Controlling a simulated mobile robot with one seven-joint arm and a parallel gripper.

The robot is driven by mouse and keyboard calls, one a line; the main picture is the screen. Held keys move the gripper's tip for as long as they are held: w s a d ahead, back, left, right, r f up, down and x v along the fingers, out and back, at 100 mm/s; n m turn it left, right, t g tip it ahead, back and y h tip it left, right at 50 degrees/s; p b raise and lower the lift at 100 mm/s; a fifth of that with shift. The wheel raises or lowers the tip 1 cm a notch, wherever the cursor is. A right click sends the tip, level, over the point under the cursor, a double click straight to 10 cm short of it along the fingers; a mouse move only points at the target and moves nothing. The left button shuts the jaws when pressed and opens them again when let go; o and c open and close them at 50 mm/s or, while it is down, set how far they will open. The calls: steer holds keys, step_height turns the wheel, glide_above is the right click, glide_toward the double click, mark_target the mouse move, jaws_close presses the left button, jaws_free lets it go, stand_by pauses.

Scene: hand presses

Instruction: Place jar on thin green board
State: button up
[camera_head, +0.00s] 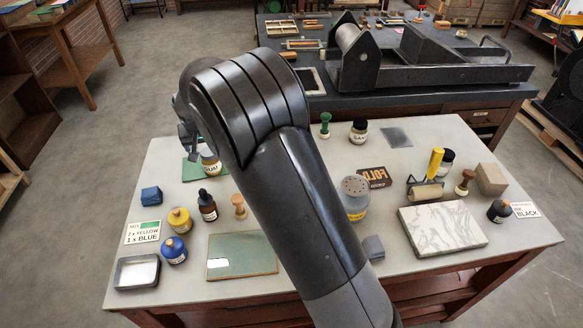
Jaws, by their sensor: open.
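A thin green board (190,172) lies on the pale table, left of my arm and partly covered by it. A jar with a cream label (210,167) stands upright over the board's right part and appears to rest on it; my arm hides its top. My gripper (187,148) is open, above the board and just left of this jar, mostly hidden behind my wrist. I cannot see any contact between the fingers and the jar. A larger greenish slab with a brown edge (243,268) lies nearer the front.
A blue block (151,195), yellow jar (180,220), blue jar (174,250), dropper bottle (207,207) and metal tray (137,272) stand at left. A shaker tin (356,197), marble slab (443,228) and brayer (427,188) are at right. A press (430,62) stands behind.

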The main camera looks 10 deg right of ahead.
steer(key=s+d+r+m, duration=0.1)
steer(key=s+d+r, duration=0.65)
steer(key=d, duration=0.25)
steer(key=s+d+r, duration=0.6)
steer(key=d+r, duration=0.2)
steer(key=d, duration=0.1)
steer(key=s+d, duration=0.5)
steer(key=s, duration=0.6)
steer(key=s+d+t, duration=0.1)
steer(key=s+d, duration=0.5)
steer(key=s, duration=0.6)
steer(key=shift+s+r+m+h, duration=0.15)
steer(key=shift+r+m+h, duration=0.15)
steer(key=shift+r+m, duration=0.1)
